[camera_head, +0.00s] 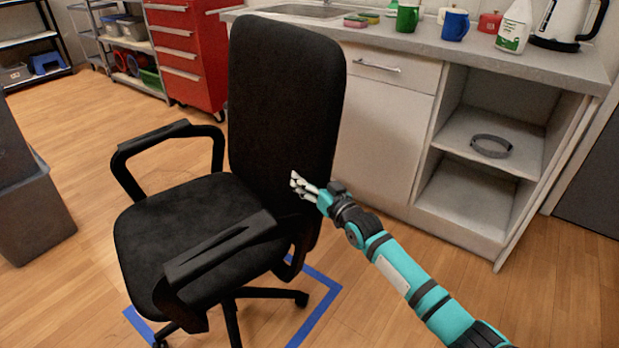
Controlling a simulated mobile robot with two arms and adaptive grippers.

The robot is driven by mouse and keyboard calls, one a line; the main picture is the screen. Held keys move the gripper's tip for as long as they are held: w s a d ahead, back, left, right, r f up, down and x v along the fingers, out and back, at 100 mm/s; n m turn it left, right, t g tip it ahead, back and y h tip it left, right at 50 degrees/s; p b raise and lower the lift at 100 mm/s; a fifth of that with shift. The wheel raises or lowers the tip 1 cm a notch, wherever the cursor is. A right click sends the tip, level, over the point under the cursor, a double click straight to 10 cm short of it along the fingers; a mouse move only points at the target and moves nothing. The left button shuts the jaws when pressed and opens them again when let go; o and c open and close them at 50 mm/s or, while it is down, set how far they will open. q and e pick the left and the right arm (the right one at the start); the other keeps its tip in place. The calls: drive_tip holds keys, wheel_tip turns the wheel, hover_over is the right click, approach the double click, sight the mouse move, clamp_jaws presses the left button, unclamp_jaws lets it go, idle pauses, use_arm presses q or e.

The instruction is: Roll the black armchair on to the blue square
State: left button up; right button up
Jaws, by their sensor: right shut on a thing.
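The black armchair (285,95) stands upright, its seat (185,225) facing the lower left and its back toward the counter. The blue square (316,314) is a tape outline on the floor, partly under the chair. One chair caster (302,299) lies inside its right side. The chair hides much of the outline, and its near part is cut off by the picture edge. My right gripper (302,188) is shut on the armchair at the right side of its backrest, above the seat. My left gripper is out of view.
A counter with a white cabinet (383,135) and open shelves (482,140) stands close behind the chair. A red tool cabinet (185,50) is at the back. Grey bins (35,205) stand at the left edge.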

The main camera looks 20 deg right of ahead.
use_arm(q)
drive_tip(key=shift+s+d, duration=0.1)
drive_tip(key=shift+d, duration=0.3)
use_arm(e)
drive_tip(key=shift+d+f, duration=0.1)
drive_tip(key=shift+d, duration=0.35)
drive_tip(key=o, duration=1.8)
drive_tip(key=shift+a, duration=0.2)
drive_tip(key=shift+c, duration=0.2)
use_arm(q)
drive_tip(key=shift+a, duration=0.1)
use_arm(e)
drive_tip(key=shift+s, duration=0.1)
drive_tip(key=v, duration=1.2)
